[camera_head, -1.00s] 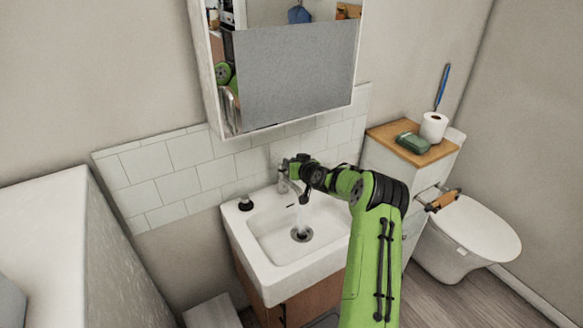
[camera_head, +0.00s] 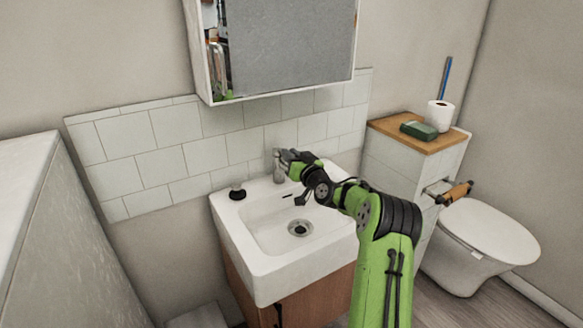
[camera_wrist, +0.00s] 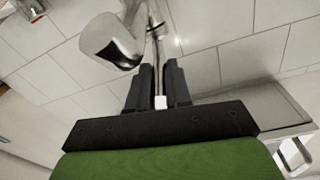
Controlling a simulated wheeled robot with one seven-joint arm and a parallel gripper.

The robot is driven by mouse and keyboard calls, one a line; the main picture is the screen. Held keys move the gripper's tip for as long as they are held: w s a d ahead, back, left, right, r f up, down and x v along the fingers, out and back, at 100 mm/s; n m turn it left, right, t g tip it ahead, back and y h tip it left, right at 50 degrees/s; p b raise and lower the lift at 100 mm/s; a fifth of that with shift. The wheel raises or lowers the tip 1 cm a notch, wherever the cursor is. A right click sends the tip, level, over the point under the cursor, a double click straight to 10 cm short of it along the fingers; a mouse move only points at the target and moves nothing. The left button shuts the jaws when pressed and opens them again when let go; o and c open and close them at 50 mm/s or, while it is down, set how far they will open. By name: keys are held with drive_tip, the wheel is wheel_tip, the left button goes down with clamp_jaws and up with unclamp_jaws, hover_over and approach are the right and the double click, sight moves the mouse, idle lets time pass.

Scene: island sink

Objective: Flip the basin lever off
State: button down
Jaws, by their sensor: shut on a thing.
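The chrome basin tap (camera_head: 279,167) stands at the back edge of the white basin (camera_head: 251,262). In the wrist view, the tap body (camera_wrist: 108,42) is just left of my fingers. My gripper (camera_head: 289,158) is at the top of the tap. In the wrist view, my gripper's two dark fingers (camera_wrist: 159,78) are shut on the slim metal basin lever (camera_wrist: 154,48), which runs up between them. In the head view the lever is mostly hidden by my gripper. No water stream shows below the spout.
A dark-topped item (camera_head: 237,191) stands on the basin's left rim. The mirror cabinet (camera_head: 290,50) hangs above the tap. A wooden-topped unit (camera_head: 432,142) with a paper roll (camera_head: 440,115) and the toilet (camera_head: 487,244) are to the right. A pale ledge (camera_head: 25,190) is at left.

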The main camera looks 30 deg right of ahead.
idle(0.4)
drive_tip(key=c, duration=1.1)
unclamp_jaws()
drive_tip(key=shift+o, duration=0.2)
drive_tip(key=s+a+f+b, duration=0.1)
drive_tip(key=s, duration=1.4)
drive_tip(key=shift+s+a, duration=0.3)
drive_tip(key=shift+s, duration=0.1)
